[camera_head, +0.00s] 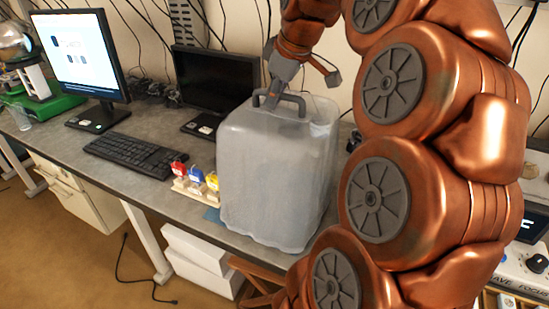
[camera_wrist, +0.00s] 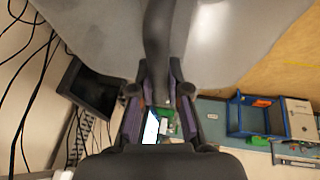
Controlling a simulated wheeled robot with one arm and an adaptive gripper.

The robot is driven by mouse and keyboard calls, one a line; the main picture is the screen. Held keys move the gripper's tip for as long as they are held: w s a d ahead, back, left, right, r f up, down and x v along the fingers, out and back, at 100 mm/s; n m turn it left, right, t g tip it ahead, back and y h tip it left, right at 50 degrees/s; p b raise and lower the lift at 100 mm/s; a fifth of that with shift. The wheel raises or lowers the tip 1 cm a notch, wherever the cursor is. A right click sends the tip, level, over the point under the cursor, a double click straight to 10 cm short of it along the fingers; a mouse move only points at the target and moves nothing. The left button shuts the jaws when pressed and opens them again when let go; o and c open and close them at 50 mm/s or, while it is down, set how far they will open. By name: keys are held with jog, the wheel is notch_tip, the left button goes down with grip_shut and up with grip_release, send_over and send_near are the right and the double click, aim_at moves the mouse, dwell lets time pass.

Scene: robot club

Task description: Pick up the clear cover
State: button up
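The clear cover (camera_head: 272,165) is a tall, cloudy, see-through box with a dark grey handle (camera_head: 293,99) on top. It stands upright at the front part of the grey desk in the head view. I cannot tell whether its bottom edge touches the desk. My gripper (camera_head: 272,88) comes down from above onto the handle. In the wrist view the cover (camera_wrist: 235,40) fills the top, and the fingers of my gripper (camera_wrist: 160,88) close in on both sides of the dark handle bar. The far finger is partly hidden in the head view.
A wooden holder with small red, blue and yellow bottles (camera_head: 196,182) stands just left of the cover on the desk (camera_head: 60,147). A keyboard (camera_head: 135,155), a lit monitor (camera_head: 78,58) and a dark monitor (camera_head: 213,85) stand further left and behind. White boxes (camera_head: 200,260) lie below.

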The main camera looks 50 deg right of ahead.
grip_shut()
dwell(0.5)
jog(key=shift+r+b, duration=0.7)
jog(key=shift+r, duration=1.05)
jog(key=s+a+b, duration=0.2)
jog(key=a, duration=0.6)
jog(key=s+a+b, duration=0.1)
jog(key=s+a, duration=0.2)
jog(key=a, duration=0.6)
jog(key=shift+a+b, duration=0.15)
jog(key=shift+b, duration=0.2)
jog(key=shift+s, duration=0.1)
